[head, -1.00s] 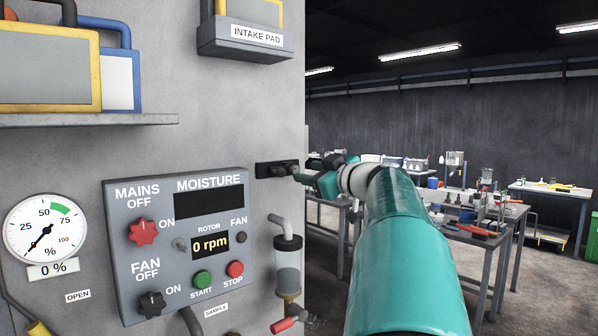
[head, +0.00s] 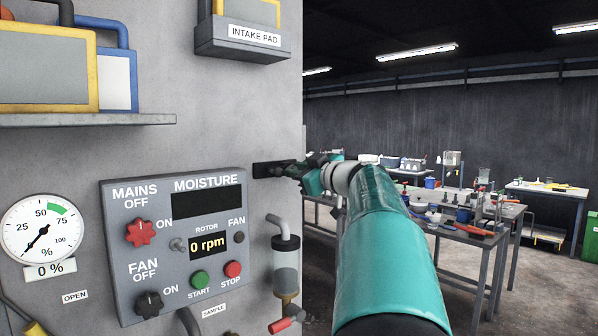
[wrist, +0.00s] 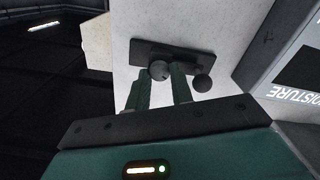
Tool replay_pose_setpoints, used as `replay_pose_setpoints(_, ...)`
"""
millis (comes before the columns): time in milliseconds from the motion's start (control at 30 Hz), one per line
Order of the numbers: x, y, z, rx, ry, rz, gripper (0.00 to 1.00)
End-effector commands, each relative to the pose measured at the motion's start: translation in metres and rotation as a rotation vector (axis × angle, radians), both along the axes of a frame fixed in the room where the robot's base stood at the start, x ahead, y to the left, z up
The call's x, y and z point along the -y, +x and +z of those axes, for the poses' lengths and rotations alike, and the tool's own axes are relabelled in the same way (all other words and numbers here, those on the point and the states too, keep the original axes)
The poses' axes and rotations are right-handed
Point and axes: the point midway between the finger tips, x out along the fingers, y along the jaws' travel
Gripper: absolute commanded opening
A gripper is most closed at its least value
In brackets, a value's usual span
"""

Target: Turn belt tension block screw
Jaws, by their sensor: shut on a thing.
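The belt tension block is a dark plate (head: 263,170) on the grey machine wall, right of the moisture panel. It also shows in the wrist view (wrist: 180,48). A dark round screw head (wrist: 159,70) stands out from the plate, and a second dark ball-like knob (wrist: 202,83) sits to its right. My gripper (wrist: 161,76) has its two green fingers on either side of the screw head, shut on it. In the head view my gripper (head: 288,170) reaches the block from the right. The exact finger contact is partly hidden.
The moisture panel (head: 222,281) with knobs and buttons is left of my gripper. A clear cup (head: 287,262) with a pipe hangs below the block. The intake pad box (head: 243,41) is above. Benches with tools (head: 460,232) stand at the right, behind my arm.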

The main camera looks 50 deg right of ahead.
Motion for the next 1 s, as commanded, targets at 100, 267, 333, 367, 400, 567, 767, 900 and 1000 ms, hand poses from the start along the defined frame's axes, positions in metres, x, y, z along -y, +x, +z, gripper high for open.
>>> replay_pose_setpoints(100, 0.0005, -0.0005, 0.0000, 0.001, 0.018, -0.001, 0.00)
replay_pose_setpoints(267, 0.0004, -0.0002, 0.0001, 0.009, 0.075, -0.001, 0.00)
replay_pose_setpoints(333, 0.0001, 0.0000, 0.0000, 0.013, 0.114, 0.000, 0.00)
replay_pose_setpoints(367, 0.0002, 0.0000, 0.0001, 0.015, 0.133, 0.000, 0.00)
replay_pose_setpoints(400, 0.0006, -0.0003, 0.0001, 0.017, 0.161, -0.001, 0.00)
replay_pose_setpoints(567, 0.0006, -0.0002, 0.0001, 0.031, 0.292, 0.000, 0.00)
replay_pose_setpoints(767, 0.0013, -0.0005, 0.0001, 0.053, 0.480, -0.001, 0.00)
replay_pose_setpoints(900, 0.0016, -0.0005, 0.0000, 0.067, 0.612, -0.001, 0.00)
replay_pose_setpoints(1000, 0.0020, -0.0007, -0.0001, 0.078, 0.707, -0.002, 0.00)
